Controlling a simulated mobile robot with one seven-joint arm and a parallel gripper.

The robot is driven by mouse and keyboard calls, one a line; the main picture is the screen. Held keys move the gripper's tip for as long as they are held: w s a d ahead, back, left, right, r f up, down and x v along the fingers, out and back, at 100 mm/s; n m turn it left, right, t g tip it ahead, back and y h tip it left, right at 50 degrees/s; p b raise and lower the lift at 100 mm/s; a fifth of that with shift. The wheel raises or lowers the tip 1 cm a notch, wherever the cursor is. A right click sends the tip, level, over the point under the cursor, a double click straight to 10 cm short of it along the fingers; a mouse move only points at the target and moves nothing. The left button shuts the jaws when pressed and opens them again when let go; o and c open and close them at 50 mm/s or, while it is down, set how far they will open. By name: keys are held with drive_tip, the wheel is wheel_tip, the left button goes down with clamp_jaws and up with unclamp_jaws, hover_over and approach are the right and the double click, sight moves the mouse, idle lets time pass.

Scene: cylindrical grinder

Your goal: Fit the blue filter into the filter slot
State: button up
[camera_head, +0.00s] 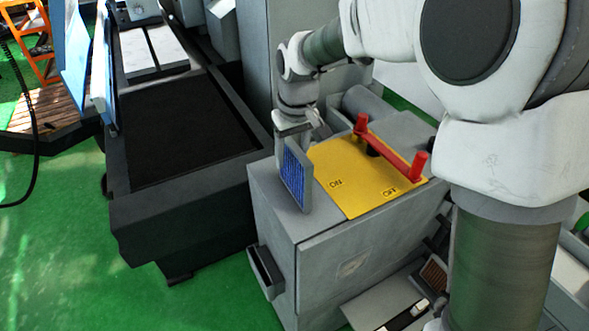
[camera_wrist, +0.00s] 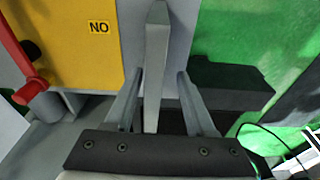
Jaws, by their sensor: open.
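The blue filter (camera_head: 296,178) is a thin panel with a grey frame and a blue face. It stands upright at the left edge of the grey cabinet's top in the head view. My gripper (camera_head: 293,132) is at the filter's top edge, pointing down. In the wrist view, my gripper (camera_wrist: 160,78) is open, with one finger on each side of the filter's grey edge (camera_wrist: 155,75). Gaps show on both sides. An open grey box (camera_head: 265,271) with a dark inside is on the cabinet's side; I cannot tell whether it is the filter slot.
A yellow panel (camera_head: 346,188) marked ON and OFF, with a red handle (camera_head: 390,148), lies right of the filter on the cabinet (camera_head: 340,265). A large dark machine bed (camera_head: 185,130) stands to the left. Green floor (camera_head: 215,290) is clear in front of it.

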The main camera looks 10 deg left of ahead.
sight(293, 168)
drive_tip(key=f, duration=0.2)
drive_tip(key=w+f, duration=0.1)
drive_tip(key=f, duration=0.2)
drive_tip(key=shift+f+p, duration=0.1)
drive_tip(key=shift+p, duration=0.2)
drive_tip(key=shift+d, duration=0.1)
clamp_jaws()
